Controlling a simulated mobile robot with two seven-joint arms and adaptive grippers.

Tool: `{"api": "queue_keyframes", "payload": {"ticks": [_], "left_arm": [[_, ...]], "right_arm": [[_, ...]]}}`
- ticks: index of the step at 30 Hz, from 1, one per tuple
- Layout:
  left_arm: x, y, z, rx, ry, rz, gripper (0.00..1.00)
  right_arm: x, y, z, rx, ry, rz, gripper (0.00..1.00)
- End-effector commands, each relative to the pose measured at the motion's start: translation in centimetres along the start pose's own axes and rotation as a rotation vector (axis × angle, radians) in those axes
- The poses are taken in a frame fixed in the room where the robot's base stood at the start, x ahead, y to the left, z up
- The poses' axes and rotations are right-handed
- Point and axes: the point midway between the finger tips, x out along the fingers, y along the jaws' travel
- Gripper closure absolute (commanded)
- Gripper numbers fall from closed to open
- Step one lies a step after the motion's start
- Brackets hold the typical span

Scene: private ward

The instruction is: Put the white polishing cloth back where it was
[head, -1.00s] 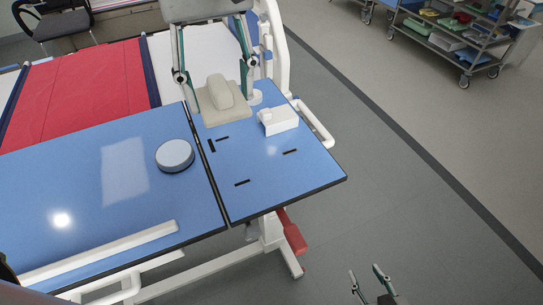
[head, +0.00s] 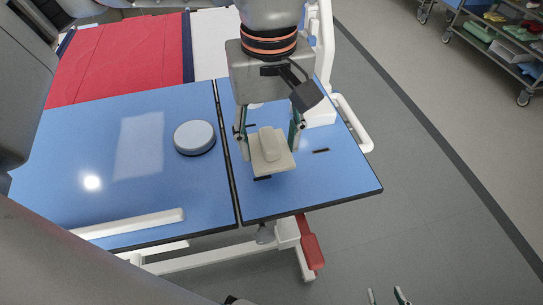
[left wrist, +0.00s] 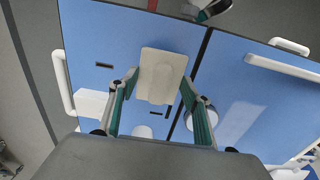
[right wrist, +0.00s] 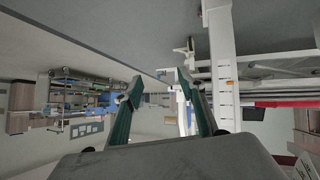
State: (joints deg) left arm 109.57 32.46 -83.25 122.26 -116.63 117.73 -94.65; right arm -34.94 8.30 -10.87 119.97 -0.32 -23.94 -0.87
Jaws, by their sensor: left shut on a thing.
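The white polishing cloth (head: 285,162) looks like a cream, flat square pad with a raised rounded ridge. My left gripper (head: 269,141) is shut on this ridge, with one finger on each side. The cloth is over the blue right-hand table panel (head: 345,178), among short black marks, one (head: 262,178) at its front edge and one (head: 321,150) to its right. I cannot tell whether it touches the panel. It also shows between the fingers in the left wrist view (left wrist: 161,68). My right gripper (right wrist: 158,84) is open and empty, away from the table.
A white box (head: 322,112) stands behind the cloth, partly hidden by my left gripper. A white bar (head: 130,222) lies along the front edge. A trolley (head: 505,50) stands far right.

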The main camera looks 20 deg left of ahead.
Motion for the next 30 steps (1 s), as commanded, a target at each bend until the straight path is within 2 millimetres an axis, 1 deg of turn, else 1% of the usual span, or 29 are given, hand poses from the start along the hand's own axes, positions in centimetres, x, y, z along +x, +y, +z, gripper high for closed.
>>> {"api": "queue_keyframes", "payload": {"ticks": [1,3,7,12,14,16,21,26,27,29,30], "left_arm": [[0.5,0.0,0.0,0.0,-0.001,0.0,0.75],[0.8,0.0,0.0,0.0,0.0,0.001,0.75],[1.6,0.0,0.0,0.001,0.0,0.0,0.75],[4.3,0.0,0.0,0.001,-0.004,-0.003,0.75],[4.9,0.0,0.0,0.001,-0.003,-0.002,0.75],[5.2,0.0,0.0,0.0,0.0,0.0,0.75],[5.0,0.0,0.0,0.0,0.002,0.002,0.75],[5.3,0.0,0.0,0.001,0.001,0.001,0.75],[5.4,0.0,0.0,0.001,0.001,0.001,0.49],[5.3,0.0,0.0,0.001,0.001,0.001,0.35],[5.3,0.0,0.0,0.001,0.001,0.001,0.35]], "right_arm": [[0.0,0.1,-0.3,-0.001,0.006,0.001,0.6],[0.1,0.2,-0.6,-0.003,0.012,0.002,0.6],[0.3,0.2,-0.6,-0.005,0.014,0.001,0.6],[0.5,0.0,-0.2,-0.006,0.01,-0.003,0.6],[0.6,0.0,-0.3,-0.006,0.011,-0.004,0.6],[0.5,0.0,-0.5,-0.006,0.016,-0.004,0.6],[0.4,0.1,-1.3,-0.005,0.028,-0.002,0.6],[0.4,0.0,-1.1,-0.004,0.025,-0.003,0.6],[0.4,0.0,-1.0,-0.004,0.025,-0.003,0.6],[0.4,0.0,-1.0,-0.004,0.024,-0.003,0.6],[0.4,0.0,-0.9,-0.004,0.023,-0.004,0.6]]}}
